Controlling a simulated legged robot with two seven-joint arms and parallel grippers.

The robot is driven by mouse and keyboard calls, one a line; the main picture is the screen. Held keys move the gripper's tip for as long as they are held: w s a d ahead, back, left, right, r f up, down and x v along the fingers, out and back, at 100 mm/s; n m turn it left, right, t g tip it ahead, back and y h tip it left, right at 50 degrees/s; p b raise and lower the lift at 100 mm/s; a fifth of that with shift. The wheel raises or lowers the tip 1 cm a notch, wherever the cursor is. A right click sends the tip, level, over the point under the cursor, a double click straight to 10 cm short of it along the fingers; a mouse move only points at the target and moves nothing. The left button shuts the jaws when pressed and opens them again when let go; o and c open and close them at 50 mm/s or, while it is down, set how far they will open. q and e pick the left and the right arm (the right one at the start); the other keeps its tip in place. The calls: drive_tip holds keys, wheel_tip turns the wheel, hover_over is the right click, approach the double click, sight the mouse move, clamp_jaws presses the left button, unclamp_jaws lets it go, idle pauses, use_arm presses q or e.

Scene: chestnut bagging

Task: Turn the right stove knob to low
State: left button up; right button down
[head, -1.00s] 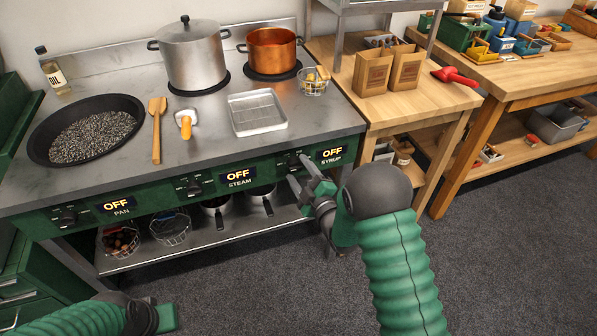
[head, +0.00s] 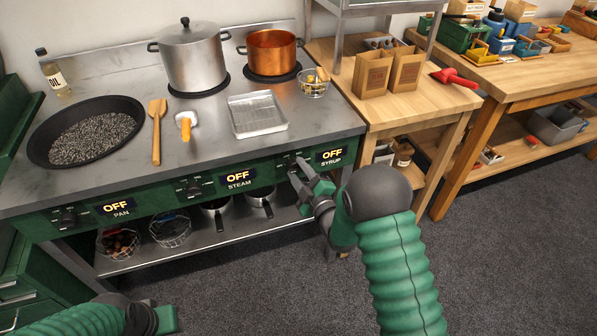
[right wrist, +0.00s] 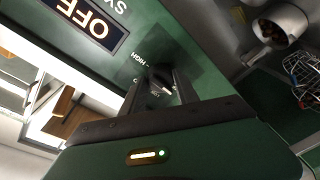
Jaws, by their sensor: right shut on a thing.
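In the head view my right gripper (head: 300,170) reaches the panel and mostly hides the knob. The syrup display (head: 330,155) reads OFF, and this display also shows in the right wrist view (right wrist: 87,18). My left gripper (head: 165,318) is at the bottom left, away from the stove; its fingers are not clear.
The middle knob (head: 193,189) and left knob (head: 66,217) are on the same panel, with their displays reading OFF. A copper pot (head: 271,52) and a steel pot (head: 190,55) stand on the stove. A wooden table (head: 425,100) adjoins the stove's right side.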

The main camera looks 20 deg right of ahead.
drive_tip(key=shift+f+m, duration=0.2)
drive_tip(key=shift+m, duration=0.1)
drive_tip(key=shift+a+m+b, duration=0.1)
drive_tip(key=shift+m+b, duration=0.4)
drive_tip(key=shift+m, duration=0.4)
drive_tip(key=m+b, duration=0.1)
drive_tip(key=m, duration=0.4)
drive_tip(key=m+t+b, duration=0.1)
drive_tip(key=m, duration=0.3)
drive_tip(key=shift+f+m+h, duration=0.15)
drive_tip(key=shift+m+h, duration=0.25)
drive_tip(key=c, duration=0.9)
unclamp_jaws()
